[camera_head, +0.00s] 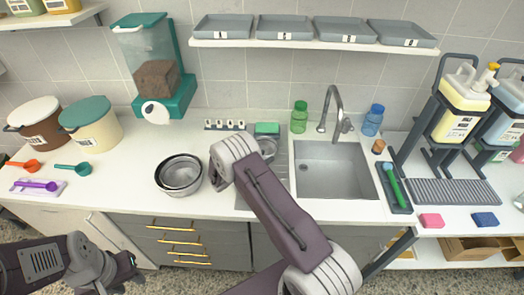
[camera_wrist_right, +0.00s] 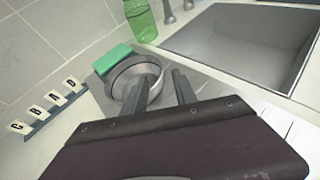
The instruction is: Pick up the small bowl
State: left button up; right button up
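A small metal bowl (camera_wrist_right: 132,76) sits on the metal drainboard left of the sink; in the head view the bowl (camera_head: 268,146) is partly hidden by my right arm. My right gripper (camera_wrist_right: 166,75) is open over the drainboard. One finger overlaps the bowl's right part in the wrist view and the other is right of it; I cannot tell if either touches. A stack of nested metal bowls (camera_head: 180,174) stands on the counter to the left. My left gripper (camera_head: 128,272) is low at the left, in front of the counter; its fingers are unclear.
A green sponge (camera_wrist_right: 112,59) lies behind the bowl, with a green bottle (camera_head: 299,117) and the faucet (camera_head: 335,112) nearby. The sink (camera_head: 335,170) is empty. Lettered tags (camera_wrist_right: 45,103) stand left of the drainboard. Counter around the bowl stack is clear.

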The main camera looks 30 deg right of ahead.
aim_at(274, 155)
jog(key=p+x, duration=0.1)
jog(key=x, duration=0.6)
jog(key=shift+s, duration=0.1)
grip_shut()
